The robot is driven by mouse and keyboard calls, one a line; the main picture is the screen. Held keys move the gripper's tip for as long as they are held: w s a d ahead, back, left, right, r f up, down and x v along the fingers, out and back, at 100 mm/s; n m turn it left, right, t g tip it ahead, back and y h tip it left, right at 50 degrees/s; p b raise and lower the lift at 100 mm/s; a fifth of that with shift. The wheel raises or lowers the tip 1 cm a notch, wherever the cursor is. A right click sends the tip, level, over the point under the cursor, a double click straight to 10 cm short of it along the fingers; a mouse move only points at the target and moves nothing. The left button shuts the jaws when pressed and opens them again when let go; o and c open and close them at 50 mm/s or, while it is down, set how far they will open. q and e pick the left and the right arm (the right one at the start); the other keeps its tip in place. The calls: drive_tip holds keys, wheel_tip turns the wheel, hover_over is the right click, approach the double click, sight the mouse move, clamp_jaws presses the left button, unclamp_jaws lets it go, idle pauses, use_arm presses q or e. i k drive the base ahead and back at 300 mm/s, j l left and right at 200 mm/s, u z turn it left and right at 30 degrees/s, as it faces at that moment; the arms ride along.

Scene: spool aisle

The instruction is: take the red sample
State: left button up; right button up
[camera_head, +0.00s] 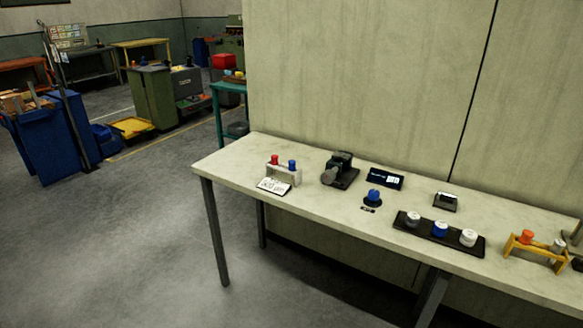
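A small white rack (285,176) stands near the left end of the long table (235,162). It holds a red-topped sample (275,160) on its left and a blue-topped sample (292,165) on its right. A white card with writing (274,186) lies in front of the rack. A yellow rack (537,252) at the right end holds an orange-red capped piece (527,237) and a grey one (558,245). Neither of my grippers shows in the head view.
A dark device (340,170), a dark display box (385,179), a blue knob-like piece (373,197) and a black tray (425,235) with several capped jars stand along the table. A wall rises behind it. Open floor (130,240) lies left of the table; a blue bin (52,135) stands beyond.

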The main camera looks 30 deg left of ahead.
sight(274, 162)
drive_tip(key=i+j+u, duration=0.1)
drive_tip(key=u, duration=0.25)
drive_tip(key=i+j+u, duration=0.1)
drive_tip(key=u, duration=0.3)
drive_tip(key=i+l, duration=0.05)
